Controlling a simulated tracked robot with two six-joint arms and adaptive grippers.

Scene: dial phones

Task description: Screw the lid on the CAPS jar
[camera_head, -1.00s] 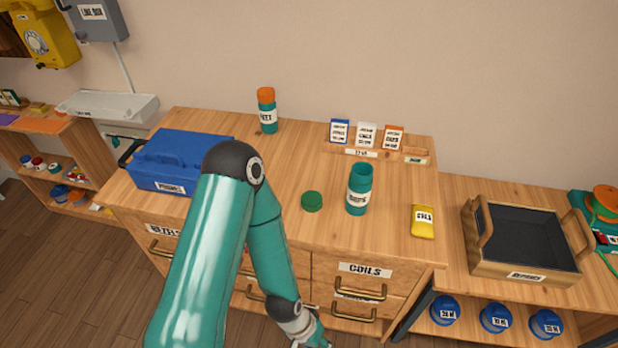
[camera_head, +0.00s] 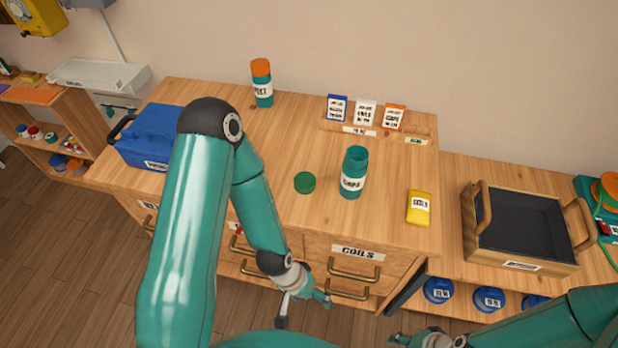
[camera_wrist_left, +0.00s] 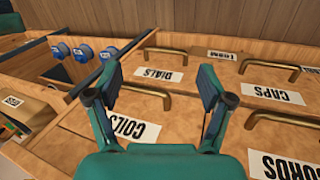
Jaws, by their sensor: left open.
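The CAPS jar (camera_head: 353,172) is a teal, open-topped jar with a white label, standing upright on the wooden cabinet top. A green lid (camera_head: 305,183) lies flat on the wood just left of it, apart from the jar. My left gripper (camera_head: 304,307) is open and empty, low in front of the cabinet drawers; it also shows in the left wrist view (camera_wrist_left: 160,100), facing the drawer fronts. My right gripper (camera_head: 412,341) shows only partly at the bottom edge, and its jaws are unclear.
A yellow box (camera_head: 419,208) lies right of the jar. An orange-capped jar (camera_head: 262,83) stands at the back. A blue toolbox (camera_head: 155,135) is at the left and small cards (camera_head: 365,113) stand at the back. Drawer handles (camera_head: 357,271) stick out in front. A tray (camera_head: 476,240) sits at the right.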

